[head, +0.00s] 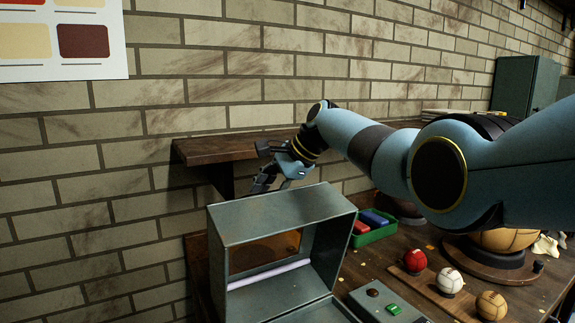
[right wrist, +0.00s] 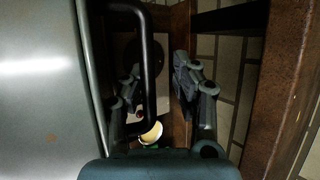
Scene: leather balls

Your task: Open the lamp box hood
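The lamp box (head: 231,222) is a grey-green metal box on the workbench in the head view. Its front side is open, showing a pale tube (head: 268,275) and a brownish pane inside. My right gripper (head: 264,182) is behind the box's top, partly hidden by it. In the right wrist view the gripper (right wrist: 158,80) has its fingers spread. A black bar handle (right wrist: 150,65) beside a grey metal panel (right wrist: 45,80) lies between the fingers, nearer the left one. I cannot tell whether they touch. My left gripper is out of view.
A wooden shelf (head: 225,148) on the brick wall is close behind my right gripper. Right of the box are a green tray (head: 375,236) with red and blue blocks, a red ball (head: 415,260), a white ball (head: 449,280), a tan ball (head: 491,305) and a button panel (head: 375,310).

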